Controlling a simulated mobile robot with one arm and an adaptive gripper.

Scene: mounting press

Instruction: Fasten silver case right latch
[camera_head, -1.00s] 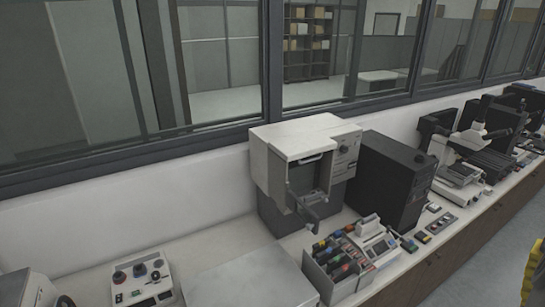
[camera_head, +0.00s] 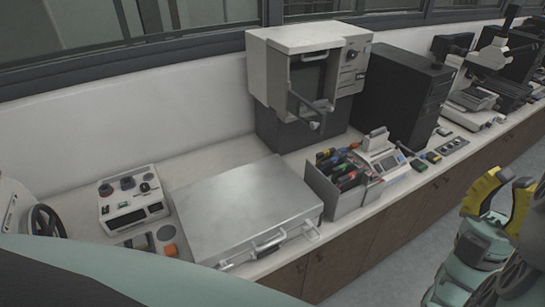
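The silver case (camera_head: 245,205) lies closed on the bench, its lid down and its front side toward the bench edge. A handle (camera_head: 268,243) is on the middle of its front. The right latch (camera_head: 311,231) is a small pale piece at the front right corner and appears to stick outward from the case. My gripper (camera_head: 509,184) has yellow fingers, apart and empty, at the right over the floor, well away from the case.
A rack of colored items (camera_head: 345,175) stands close to the right of the case. A control box (camera_head: 132,200) is to its left, and the press (camera_head: 305,75) stands behind. A black tower (camera_head: 402,95) is farther right. The floor before the bench is clear.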

